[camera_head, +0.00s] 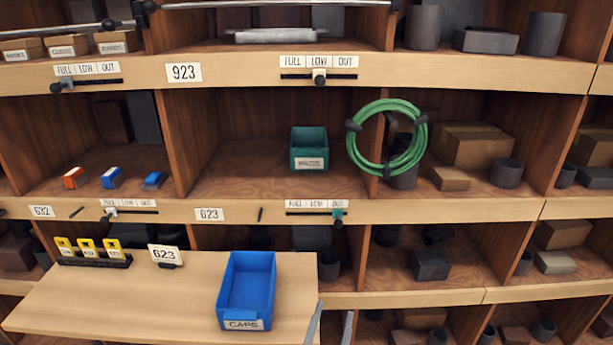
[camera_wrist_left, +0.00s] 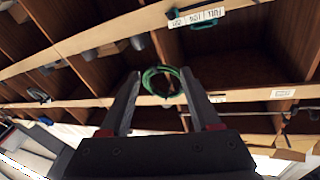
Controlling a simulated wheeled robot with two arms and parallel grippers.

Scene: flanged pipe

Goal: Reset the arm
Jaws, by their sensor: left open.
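My left gripper (camera_head: 331,312) shows at the bottom edge of the head view as two grey fingertips, spread apart, just right of the shelf board with the blue bin. In the left wrist view the left gripper (camera_wrist_left: 161,78) is open, with nothing between its fingers. A coiled green hose (camera_wrist_left: 147,81) shows beyond the fingertips there, apart from them. In the head view the same green hose coil (camera_head: 421,143) hangs at the shelf divider, up and right of my left gripper. My right gripper is in neither view.
A blue bin labelled CAPS (camera_head: 247,290) stands on a pull-out board (camera_head: 120,300). A teal bin (camera_head: 309,148) sits in the middle shelf (camera_head: 230,180). Sliders marked FULL, LOW, OUT line the shelf edges. A 623 sign (camera_head: 165,255) and yellow tags (camera_head: 88,248) stand on the board.

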